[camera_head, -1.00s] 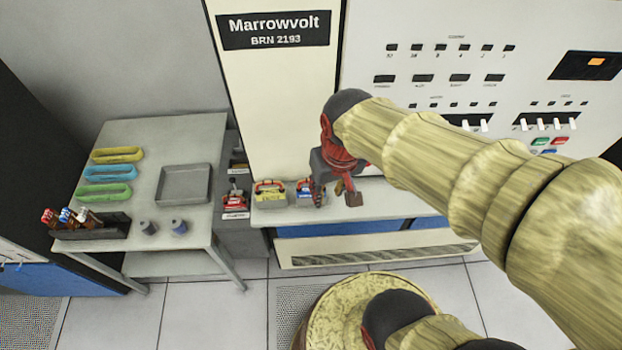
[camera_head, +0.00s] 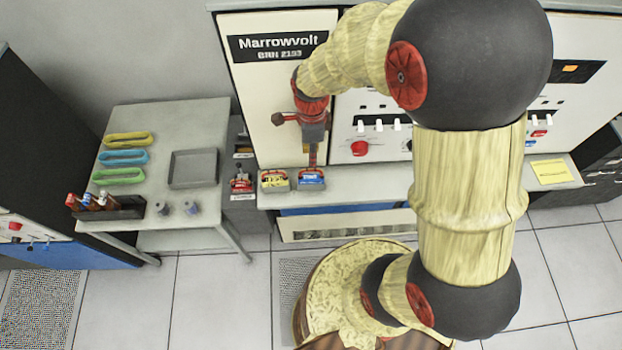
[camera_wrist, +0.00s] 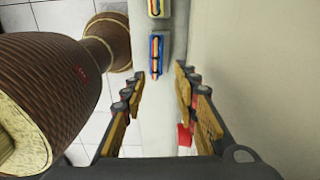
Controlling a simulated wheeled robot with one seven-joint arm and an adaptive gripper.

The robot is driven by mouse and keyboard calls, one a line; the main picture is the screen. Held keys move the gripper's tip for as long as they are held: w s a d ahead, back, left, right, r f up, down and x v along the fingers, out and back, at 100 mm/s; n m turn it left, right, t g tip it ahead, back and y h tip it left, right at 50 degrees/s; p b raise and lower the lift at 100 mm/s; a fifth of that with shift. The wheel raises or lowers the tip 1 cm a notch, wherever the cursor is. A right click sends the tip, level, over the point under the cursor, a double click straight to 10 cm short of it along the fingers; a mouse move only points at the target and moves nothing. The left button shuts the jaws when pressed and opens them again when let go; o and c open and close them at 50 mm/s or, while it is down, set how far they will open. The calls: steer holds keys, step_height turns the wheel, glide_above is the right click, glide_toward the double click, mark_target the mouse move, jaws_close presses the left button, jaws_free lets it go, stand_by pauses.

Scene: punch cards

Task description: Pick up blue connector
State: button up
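The blue connector (camera_head: 311,181) stands at the front edge of the grey ledge, to the right of a yellow connector (camera_head: 274,182). In the head view my gripper (camera_head: 313,158) points down just above it, and the fingers overlap its top there. In the wrist view my gripper (camera_wrist: 158,78) is open and empty, with fingers left and right. The blue connector (camera_wrist: 155,70) lies ahead of the fingertips, roughly centred between them, apart from both. A yellow connector (camera_wrist: 155,8) shows farther off in line with it.
A red connector (camera_head: 241,185) stands left of the yellow one. The tall Marrowvolt cabinet (camera_head: 262,105) rises behind the ledge (camera_head: 400,182). A side table (camera_head: 208,125) at left holds a grey tray (camera_head: 193,168), coloured loops and a dark tool holder. The ledge right of the blue connector is mostly clear.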

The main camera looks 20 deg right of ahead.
mark_target(311, 170)
step_height(311, 170, down, 3)
steer(key=shift+r+m, duration=0.2)
steer(key=shift+m, duration=0.2)
steer(key=f, duration=0.2)
steer(key=f+p, duration=0.1)
steer(key=f, duration=0.1)
steer(key=shift+s+a+f, duration=0.1)
steer(key=shift+s+a, duration=0.15)
steer(key=shift+s, duration=0.15)
steer(key=shift+f, duration=0.5)
steer(key=shift+c, duration=0.4)
jaws_close()
